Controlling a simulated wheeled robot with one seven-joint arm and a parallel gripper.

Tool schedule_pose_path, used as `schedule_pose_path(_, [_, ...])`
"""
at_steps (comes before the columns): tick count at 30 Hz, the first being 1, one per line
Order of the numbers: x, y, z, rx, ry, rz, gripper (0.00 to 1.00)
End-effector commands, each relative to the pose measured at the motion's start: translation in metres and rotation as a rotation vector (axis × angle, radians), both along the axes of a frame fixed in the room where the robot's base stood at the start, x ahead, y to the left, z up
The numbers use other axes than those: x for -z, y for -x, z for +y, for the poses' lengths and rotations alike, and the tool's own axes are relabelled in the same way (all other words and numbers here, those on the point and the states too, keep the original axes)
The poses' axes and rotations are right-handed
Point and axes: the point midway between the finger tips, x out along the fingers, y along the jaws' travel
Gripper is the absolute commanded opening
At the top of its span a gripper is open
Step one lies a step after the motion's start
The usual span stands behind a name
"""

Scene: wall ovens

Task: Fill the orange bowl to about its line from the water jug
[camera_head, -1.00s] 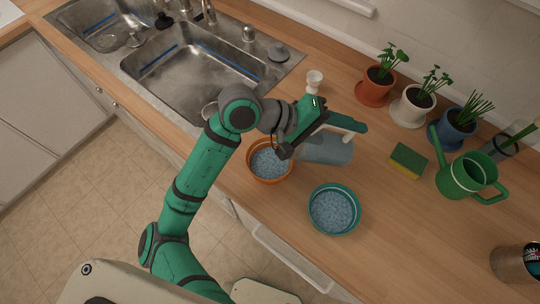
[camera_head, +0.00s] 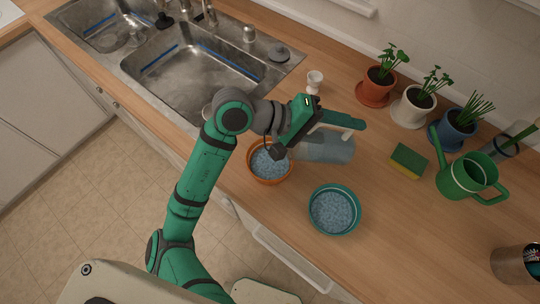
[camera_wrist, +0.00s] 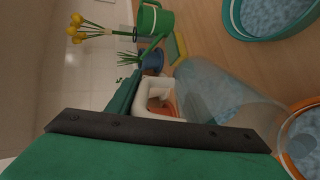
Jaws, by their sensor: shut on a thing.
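The orange bowl (camera_head: 271,179) stands on the counter in front of the sink's right end, with bluish, pebbly-looking contents. Part of it shows at the right edge of the wrist view (camera_wrist: 305,107). The clear water jug (camera_head: 328,149) lies tilted well over, its mouth end at the orange bowl; the wrist view shows it too (camera_wrist: 225,90). My gripper (camera_head: 343,130) is shut on the white jug handle (camera_wrist: 158,97). The arm hides part of the bowl's far rim. I cannot make out the bowl's line or any stream of water.
A teal bowl (camera_head: 335,208) with similar contents stands right of the orange bowl. A sponge (camera_head: 408,161), a green watering can (camera_head: 469,178) and potted plants (camera_head: 417,104) stand farther right. A white egg cup (camera_head: 314,81) is behind. A metal can (camera_head: 515,264) is at the right front.

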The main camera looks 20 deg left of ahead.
Motion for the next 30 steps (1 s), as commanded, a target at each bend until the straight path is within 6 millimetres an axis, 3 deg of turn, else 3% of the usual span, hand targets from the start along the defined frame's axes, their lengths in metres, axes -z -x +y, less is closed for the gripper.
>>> schedule_pose_path(30, [-0.0096, 0.0023, 0.0063, -0.001, 0.066, -0.027, 0.01])
